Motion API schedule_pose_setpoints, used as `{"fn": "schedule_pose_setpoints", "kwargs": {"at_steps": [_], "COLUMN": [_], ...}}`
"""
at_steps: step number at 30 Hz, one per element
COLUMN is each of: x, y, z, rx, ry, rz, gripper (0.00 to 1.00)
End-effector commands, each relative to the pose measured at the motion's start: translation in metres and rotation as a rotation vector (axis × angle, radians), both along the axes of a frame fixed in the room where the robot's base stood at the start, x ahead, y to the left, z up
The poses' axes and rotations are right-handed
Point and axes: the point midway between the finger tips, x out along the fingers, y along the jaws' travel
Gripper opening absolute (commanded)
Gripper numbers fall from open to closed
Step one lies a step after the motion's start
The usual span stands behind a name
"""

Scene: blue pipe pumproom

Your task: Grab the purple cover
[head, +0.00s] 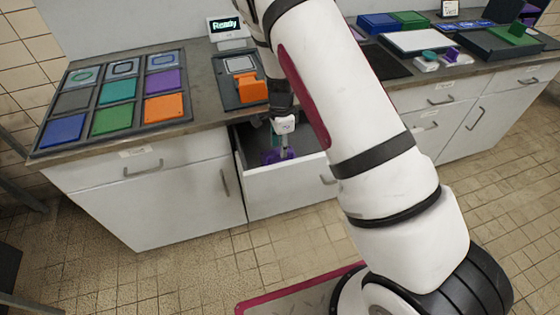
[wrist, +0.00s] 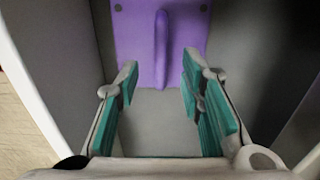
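The purple cover (wrist: 180,68) lies in an open drawer, seen from above in the wrist view. It is a flat purple plate with a raised ridge-like handle along its middle. My gripper (wrist: 160,92) is open, with its teal-padded fingers apart on either side of the handle's line. The fingertips reach the near part of the cover in the picture, and nothing is between them. I cannot tell whether they touch it. In the head view a bit of the purple cover (head: 271,157) shows in the drawer below my gripper (head: 284,152); my arm hides part of the drawer.
The drawer (head: 288,187) is pulled out, and its walls stand close around my gripper. On the counter above are a tray of coloured plates (head: 118,95), a device with an orange part (head: 252,89) and a "Ready" display (head: 225,27).

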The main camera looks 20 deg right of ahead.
Motion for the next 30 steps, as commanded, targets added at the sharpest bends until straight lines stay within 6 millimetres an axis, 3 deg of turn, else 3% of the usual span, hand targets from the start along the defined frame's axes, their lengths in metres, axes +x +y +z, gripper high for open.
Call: {"fn": "schedule_pose_setpoints", "kwargs": {"at_steps": [9,18,19,23,24,30], "x": [0.0,0.001,0.001,0.001,0.001,0.001], "y": [0.003,0.003,0.003,0.003,0.003,0.003], "z": [-0.042,-0.048,-0.048,-0.048,-0.048,-0.047], "rx": [0.0,0.0,0.0,0.0,0.0,0.0], "ry": [0.003,0.001,0.001,0.001,0.001,0.0], "rz": [0.0,0.001,0.001,0.001,0.001,0.001], "gripper": [0.35,0.35,0.33,0.03,0.0,0.0]}}
